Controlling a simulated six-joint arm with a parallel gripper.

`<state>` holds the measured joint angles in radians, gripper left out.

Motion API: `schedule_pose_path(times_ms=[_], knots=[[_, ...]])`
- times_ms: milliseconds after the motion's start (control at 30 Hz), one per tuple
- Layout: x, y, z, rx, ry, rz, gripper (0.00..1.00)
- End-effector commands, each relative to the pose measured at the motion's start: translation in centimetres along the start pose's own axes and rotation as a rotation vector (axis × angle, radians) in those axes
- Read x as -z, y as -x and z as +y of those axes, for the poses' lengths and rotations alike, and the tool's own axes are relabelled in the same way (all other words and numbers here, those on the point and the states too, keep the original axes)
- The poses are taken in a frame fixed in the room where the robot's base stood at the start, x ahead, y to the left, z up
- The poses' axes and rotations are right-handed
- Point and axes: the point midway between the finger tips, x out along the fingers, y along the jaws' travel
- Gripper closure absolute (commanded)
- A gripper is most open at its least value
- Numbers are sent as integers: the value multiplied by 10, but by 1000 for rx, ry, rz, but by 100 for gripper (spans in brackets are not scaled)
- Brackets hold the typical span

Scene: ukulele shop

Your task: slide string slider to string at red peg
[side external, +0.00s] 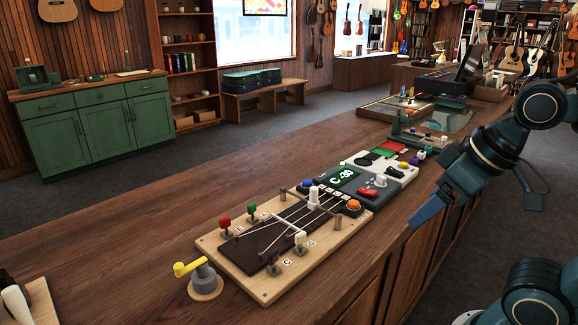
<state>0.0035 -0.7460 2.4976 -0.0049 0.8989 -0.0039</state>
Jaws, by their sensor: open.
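A wooden board (210,240) on the counter carries a dark panel (246,254) with pale strings running lengthwise. The red peg (224,221) stands at its left end, beside a green peg (251,207). A white upright piece (313,197) stands over the strings near the right end. A pale bar (287,225) crosses the strings, with a white knob (300,238) at its near side. I cannot tell surely which white piece is the string slider. My gripper (424,212) is open and empty, to the right of the board and apart from it; its blue fingers overlap in this view.
A blue knob (306,185) and an orange knob (353,206) sit at the board's right end. A tuner with a green screen (345,177) lies behind.

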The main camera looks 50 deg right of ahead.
Motion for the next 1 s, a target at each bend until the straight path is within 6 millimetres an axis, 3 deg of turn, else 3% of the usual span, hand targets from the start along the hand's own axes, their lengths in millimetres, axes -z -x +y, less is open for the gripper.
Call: schedule_pose_path(times_ms=[33, 167, 567, 1000], knots=[[2, 0, 0, 1, 5, -1, 37], [11, -3, -1, 12, 34, -8, 61], [74, -28, 0, 128, 254, -20, 61], [141, -68, 38, 321, 479, 74, 61]])
